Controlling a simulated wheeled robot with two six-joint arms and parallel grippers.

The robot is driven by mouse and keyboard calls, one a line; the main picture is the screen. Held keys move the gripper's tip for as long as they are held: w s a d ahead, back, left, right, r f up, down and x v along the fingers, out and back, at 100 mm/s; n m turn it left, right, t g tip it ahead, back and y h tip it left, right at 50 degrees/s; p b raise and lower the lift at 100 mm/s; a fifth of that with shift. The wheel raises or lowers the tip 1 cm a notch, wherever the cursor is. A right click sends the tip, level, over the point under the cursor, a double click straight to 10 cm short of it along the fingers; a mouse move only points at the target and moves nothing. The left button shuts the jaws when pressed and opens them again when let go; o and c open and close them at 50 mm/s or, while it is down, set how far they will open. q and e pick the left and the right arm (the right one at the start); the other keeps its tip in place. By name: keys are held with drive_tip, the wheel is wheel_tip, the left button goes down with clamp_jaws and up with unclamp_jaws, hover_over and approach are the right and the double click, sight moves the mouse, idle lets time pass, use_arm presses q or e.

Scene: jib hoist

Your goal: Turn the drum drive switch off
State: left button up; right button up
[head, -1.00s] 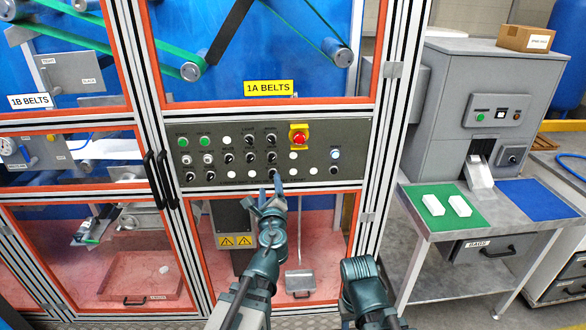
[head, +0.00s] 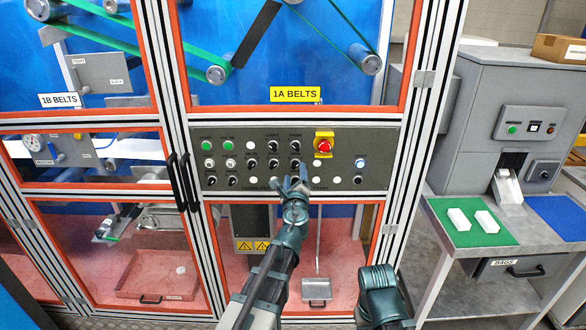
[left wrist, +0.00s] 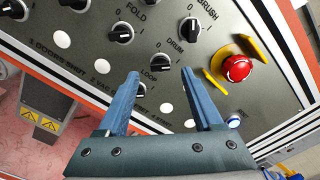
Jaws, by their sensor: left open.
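The drum switch, a black rotary knob beside the label DRUM, shows in the left wrist view (left wrist: 163,62), just beyond and between my fingertips. In the head view it is in the right-hand knob column (head: 295,163) of the grey control panel (head: 222,183). My left gripper (head: 291,182) is open and empty in front of the panel's lower edge; its blue fingers also show in the left wrist view (left wrist: 160,74). The knob marked LOCK (left wrist: 137,90) sits close to the left finger. The drum pointer's exact setting is too small to tell.
A red emergency stop (head: 323,146) on a yellow plate is right of the knob columns. The BRUSH knob (left wrist: 190,30) and FOLD knob (left wrist: 120,33) are close to the drum switch. A grey machine (head: 488,85) and bench stand at the right.

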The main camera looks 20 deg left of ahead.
sight(295, 166)
use_arm(q)
drive_tip(key=x, duration=0.3)
drive_tip(key=shift+w+a, duration=0.1)
drive_tip(key=shift+w, duration=0.15)
clamp_jaws()
